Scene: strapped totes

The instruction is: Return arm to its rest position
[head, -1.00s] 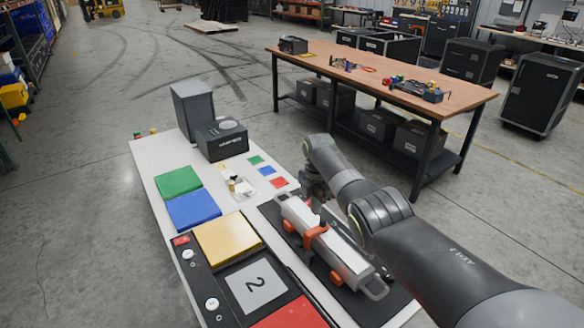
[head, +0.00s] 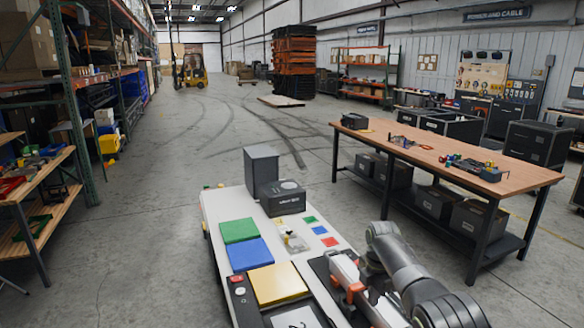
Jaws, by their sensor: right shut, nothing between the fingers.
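My right arm comes in from the bottom right and reaches over the right side of the white work table (head: 212,205). My right gripper (head: 374,268) points down at its end, shut and empty, mostly hidden behind my own wrist. A white and grey case with orange clasps (head: 347,275) lies on a black mat just left of it. Whether the gripper touches the case cannot be told. My left gripper is not in view.
On the table are a green pad (head: 239,229), a blue pad (head: 250,253), a yellow pad (head: 279,284), a black box (head: 283,200) and a grey bin (head: 261,170). A wooden workbench (head: 455,155) stands behind right.

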